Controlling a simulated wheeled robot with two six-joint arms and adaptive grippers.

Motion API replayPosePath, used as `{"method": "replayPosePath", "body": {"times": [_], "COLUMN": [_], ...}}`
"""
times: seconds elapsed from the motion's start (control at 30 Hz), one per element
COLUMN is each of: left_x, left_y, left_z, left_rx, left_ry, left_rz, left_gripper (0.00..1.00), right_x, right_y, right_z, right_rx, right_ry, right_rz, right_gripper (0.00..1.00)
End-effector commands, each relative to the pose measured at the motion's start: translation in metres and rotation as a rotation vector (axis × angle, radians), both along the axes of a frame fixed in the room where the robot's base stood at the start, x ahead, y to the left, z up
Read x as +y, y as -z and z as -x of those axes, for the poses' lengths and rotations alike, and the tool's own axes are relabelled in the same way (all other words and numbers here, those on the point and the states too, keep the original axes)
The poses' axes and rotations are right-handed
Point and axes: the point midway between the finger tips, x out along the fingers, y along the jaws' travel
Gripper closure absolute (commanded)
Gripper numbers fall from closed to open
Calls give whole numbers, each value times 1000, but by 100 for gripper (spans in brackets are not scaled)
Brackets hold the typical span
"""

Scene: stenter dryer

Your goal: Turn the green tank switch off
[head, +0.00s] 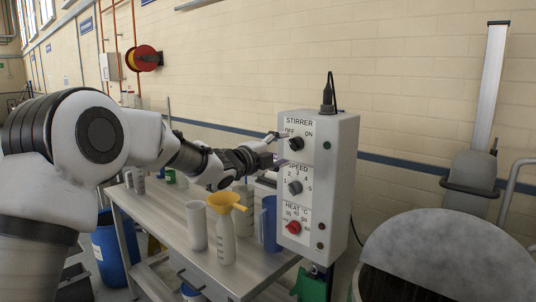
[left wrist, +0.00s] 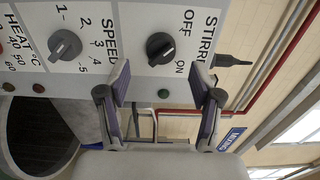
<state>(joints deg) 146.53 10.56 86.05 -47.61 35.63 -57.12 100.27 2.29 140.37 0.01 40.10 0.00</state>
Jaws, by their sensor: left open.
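A grey control box (head: 341,190) labelled STIRRER, SPEED and HEAT stands at the right end of the table. Its top black knob (head: 296,144), between OFF and ON, also shows in the left wrist view (left wrist: 160,47). I cannot tell which label its pointer faces. My left gripper (head: 279,149) is open at the STIRRER panel, its fingertips close to the black knob. In the left wrist view the fingers (left wrist: 163,77) spread on either side of the knob's line, with nothing between them; contact is unclear. No label naming a green tank is readable. My right gripper is out of view.
The box also has a grey SPEED knob (head: 294,187), a red HEAT knob (head: 293,227) and a green lamp (head: 327,145). A round drum (head: 450,250) stands right.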

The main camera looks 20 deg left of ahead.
Motion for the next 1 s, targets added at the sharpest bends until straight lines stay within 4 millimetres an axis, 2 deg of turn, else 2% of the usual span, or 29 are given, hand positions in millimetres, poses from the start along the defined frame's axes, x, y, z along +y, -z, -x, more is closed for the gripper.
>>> {"method": "replayPosePath", "body": {"times": [0.1,0.3,0.8,0.87,0.9,0.97,1.0], "left_x": [12,24,25,25,25,22,19], "left_y": [-1,0,1,9,21,50,77], "left_z": [30,62,66,64,62,56,52], "left_rx": [0,0,2,14,31,73,112], "left_ry": [-1,-1,-1,-1,-1,2,6], "left_rz": [6,3,0,0,0,-6,-12], "left_gripper": [35,35,35,35,35,35,35], "right_x": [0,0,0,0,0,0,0], "right_y": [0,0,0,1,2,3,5], "right_z": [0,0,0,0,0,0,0], "right_rx": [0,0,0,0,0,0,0], "right_ry": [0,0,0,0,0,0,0], "right_rz": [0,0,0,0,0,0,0], "right_gripper": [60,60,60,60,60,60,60]}}
